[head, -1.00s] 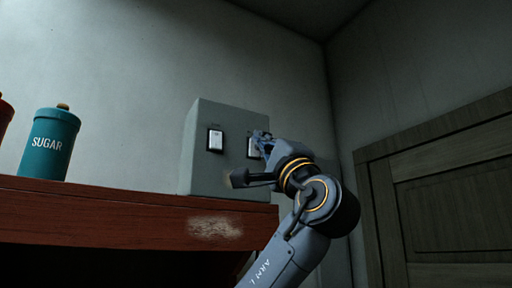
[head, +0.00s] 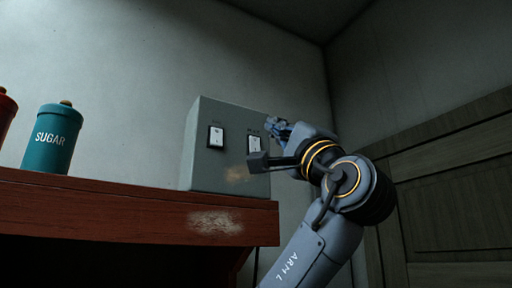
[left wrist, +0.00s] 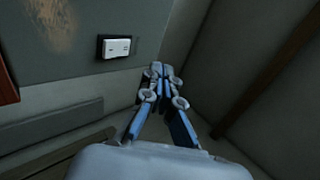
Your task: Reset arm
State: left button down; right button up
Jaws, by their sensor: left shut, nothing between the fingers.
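My left gripper (head: 275,127) is at the right edge of the grey switch box in the head view, a little apart from the right switch (head: 254,144). In the left wrist view the gripper (left wrist: 161,68) has its fingers together with nothing between them. The grey box (head: 228,172) stands on the red-brown shelf and carries two white rocker switches. The left switch (head: 216,137) is fully visible. One switch (left wrist: 117,46) shows in the left wrist view, left of the fingertips. My right gripper is out of view.
A teal SUGAR canister (head: 52,138) and a red canister (head: 5,115), cut by the frame edge, stand on the shelf (head: 120,212) at left. A wooden door (head: 450,180) is at right. The shelf between the SUGAR canister and the box is clear.

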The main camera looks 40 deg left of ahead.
pick_arm(q)
jog(key=shift+s+d, duration=0.35)
jog(key=shift+d, duration=0.45)
jog(key=shift+a, duration=0.1)
